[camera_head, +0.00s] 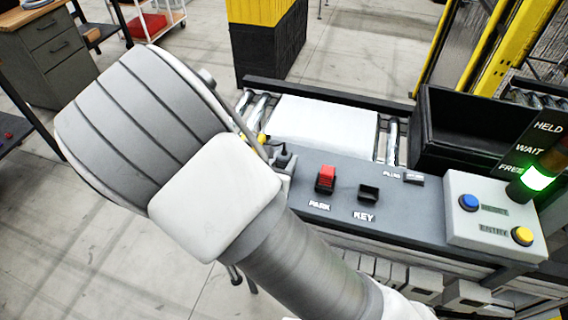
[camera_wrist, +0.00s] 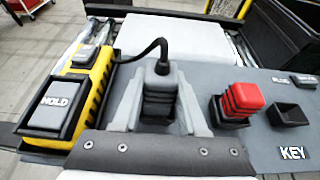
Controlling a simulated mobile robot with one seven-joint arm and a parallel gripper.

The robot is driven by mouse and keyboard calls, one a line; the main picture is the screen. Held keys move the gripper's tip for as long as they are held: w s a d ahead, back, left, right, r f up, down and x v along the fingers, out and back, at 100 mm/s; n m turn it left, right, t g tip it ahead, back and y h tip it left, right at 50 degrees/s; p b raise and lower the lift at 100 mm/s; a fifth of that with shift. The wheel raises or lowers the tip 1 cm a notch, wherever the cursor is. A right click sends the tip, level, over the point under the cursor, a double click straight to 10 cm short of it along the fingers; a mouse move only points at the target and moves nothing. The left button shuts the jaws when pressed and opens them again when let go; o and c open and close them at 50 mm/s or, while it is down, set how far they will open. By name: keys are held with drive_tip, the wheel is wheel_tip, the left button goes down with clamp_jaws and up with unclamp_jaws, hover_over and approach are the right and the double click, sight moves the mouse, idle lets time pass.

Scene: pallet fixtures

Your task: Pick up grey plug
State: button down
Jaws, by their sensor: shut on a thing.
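The grey plug (camera_wrist: 161,84) is dark, with a ribbed lower body and a black cable from its top. It stands upright between the two grey fingers of my gripper (camera_wrist: 160,102), which is shut on it. In the head view the plug (camera_head: 285,157) shows just past my arm's end, left of the red block, and the arm hides most of the gripper. I cannot tell whether the plug's lower end still touches a seat. The cable runs left to a yellow and black box (camera_wrist: 95,77) with a grey button marked HOLD.
A red block (camera_head: 326,177) sits in the PARK seat. The KEY socket (camera_head: 369,193) looks empty; a small PLUG-marked fitting (camera_head: 413,177) lies behind it. A white block (camera_head: 325,128) rests on rollers. A black bin (camera_head: 470,132) and a button box (camera_head: 493,213) stand right.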

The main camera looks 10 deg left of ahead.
sight(285, 153)
drive_tip(key=shift+r, duration=3.9)
